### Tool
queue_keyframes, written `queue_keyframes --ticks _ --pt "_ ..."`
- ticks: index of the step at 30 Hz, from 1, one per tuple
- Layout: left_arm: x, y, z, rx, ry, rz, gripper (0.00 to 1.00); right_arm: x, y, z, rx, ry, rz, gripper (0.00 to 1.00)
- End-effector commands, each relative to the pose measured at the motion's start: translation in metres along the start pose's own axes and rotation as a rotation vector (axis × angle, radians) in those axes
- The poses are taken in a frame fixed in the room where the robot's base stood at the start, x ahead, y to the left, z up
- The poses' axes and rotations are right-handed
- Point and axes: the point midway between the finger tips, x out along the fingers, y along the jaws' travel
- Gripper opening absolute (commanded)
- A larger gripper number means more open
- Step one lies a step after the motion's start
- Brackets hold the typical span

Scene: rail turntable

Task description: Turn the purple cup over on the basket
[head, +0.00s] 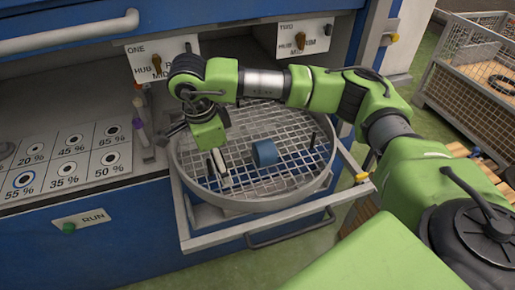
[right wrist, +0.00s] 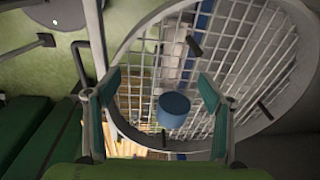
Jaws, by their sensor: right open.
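A round wire-mesh basket (head: 186,183) rests on a pulled-out frame below the counter. No plainly purple cup shows; a blue cup-like cylinder (head: 264,153) lies on its side on the mesh. In the right wrist view the blue cylinder (right wrist: 173,110) sits between the finger lines, beyond the tips, with the basket (right wrist: 290,100) around it. I cannot tell which end is open. My right gripper (head: 219,164) is over the left part of the basket, left of the cylinder and apart from it. Its fingers (right wrist: 160,82) are spread and empty. My left gripper is out of view.
Short dark pegs (head: 312,141) stand in the basket. A counter panel with several percent-marked circles (head: 70,165) is at left, beside a slim purple-and-white item (head: 143,132). Knob plates (head: 160,60) are behind. A wire crate (head: 470,70) stands at right.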

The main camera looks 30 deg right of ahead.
Motion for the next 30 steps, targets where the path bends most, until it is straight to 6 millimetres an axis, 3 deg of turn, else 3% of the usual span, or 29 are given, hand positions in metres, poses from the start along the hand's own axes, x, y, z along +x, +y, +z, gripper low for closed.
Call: queue_keyframes --ticks 1,3,6,10,20,30 --pt "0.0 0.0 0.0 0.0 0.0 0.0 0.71 -0.009 -0.014 -0.028 0.027 0.086 -0.034 0.74" --pt "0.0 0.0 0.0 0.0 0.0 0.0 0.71 -0.019 -0.025 -0.056 0.054 0.179 -0.062 0.74" --pt "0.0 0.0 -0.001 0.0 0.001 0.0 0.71 -0.029 -0.033 -0.079 0.08 0.255 -0.081 0.74" --pt "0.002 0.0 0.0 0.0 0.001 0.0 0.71 -0.023 -0.034 -0.089 0.088 0.28 -0.083 0.74" --pt "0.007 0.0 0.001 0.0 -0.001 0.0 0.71 0.029 -0.036 -0.102 0.088 0.276 -0.08 0.74" --pt "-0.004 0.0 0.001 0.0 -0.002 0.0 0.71 0.056 -0.037 -0.112 0.087 0.277 -0.082 0.74"
